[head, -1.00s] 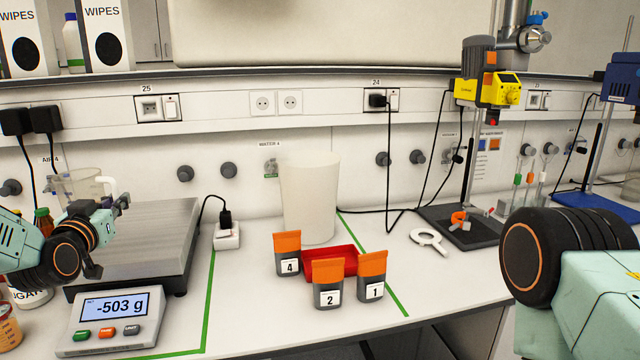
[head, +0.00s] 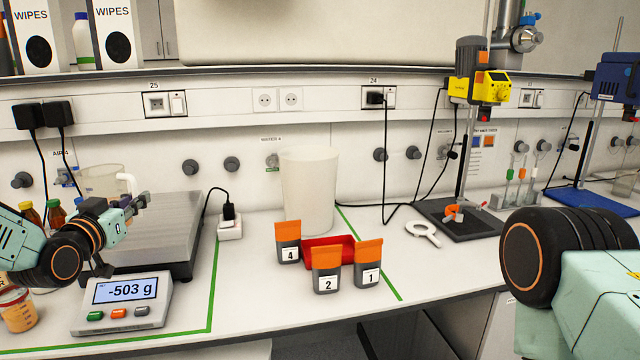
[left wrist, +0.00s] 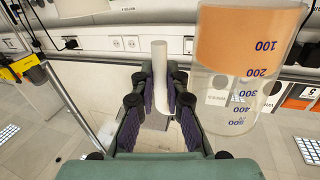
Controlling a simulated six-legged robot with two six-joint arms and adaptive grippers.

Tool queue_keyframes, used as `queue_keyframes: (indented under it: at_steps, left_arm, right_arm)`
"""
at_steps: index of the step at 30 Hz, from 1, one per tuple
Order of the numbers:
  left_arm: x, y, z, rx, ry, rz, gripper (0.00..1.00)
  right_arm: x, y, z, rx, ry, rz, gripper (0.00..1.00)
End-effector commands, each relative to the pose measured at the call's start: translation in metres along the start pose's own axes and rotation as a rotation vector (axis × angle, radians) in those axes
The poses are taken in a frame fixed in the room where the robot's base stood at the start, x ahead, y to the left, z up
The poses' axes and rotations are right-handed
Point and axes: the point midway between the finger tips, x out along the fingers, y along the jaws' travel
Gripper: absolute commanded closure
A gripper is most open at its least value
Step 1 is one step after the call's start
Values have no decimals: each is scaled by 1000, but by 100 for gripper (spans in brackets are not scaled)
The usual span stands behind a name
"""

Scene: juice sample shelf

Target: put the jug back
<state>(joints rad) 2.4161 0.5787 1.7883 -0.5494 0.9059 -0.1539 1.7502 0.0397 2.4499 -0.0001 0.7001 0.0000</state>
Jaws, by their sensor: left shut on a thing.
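The jug (head: 98,178) is clear, with a white handle (head: 127,182), at the left in the head view. My left gripper (head: 128,208) is in front of it and hides its lower part. My left gripper (left wrist: 160,105) is shut on the white handle (left wrist: 160,65) there. The scale (head: 185,240) has an empty plate and its display (head: 122,290) reads -503 g. My right gripper is not visible.
A white bin (head: 308,190) stands behind a red tray (head: 318,243) and pouches 4 (head: 289,243), 2 (head: 326,270) and 1 (head: 368,263). Bottles (head: 56,215) and a cup of orange stuff (head: 18,312) crowd the left. Green tape lines (head: 213,290) mark the bench.

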Motion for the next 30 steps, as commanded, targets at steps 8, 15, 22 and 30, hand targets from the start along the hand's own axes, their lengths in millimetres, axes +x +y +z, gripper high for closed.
queue_keyframes:
  at_steps: [8,15,22,30]
  left_arm:
    - [-35,69,48,-4,10,270,100]
    - [-99,140,119,-9,25,560,100]
    - [-178,195,186,-10,38,804,100]
    - [-236,219,250,-4,45,904,100]
  right_arm:
    - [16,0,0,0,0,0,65]
    - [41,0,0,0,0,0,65]
    - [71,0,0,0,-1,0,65]
    - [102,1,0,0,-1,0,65]
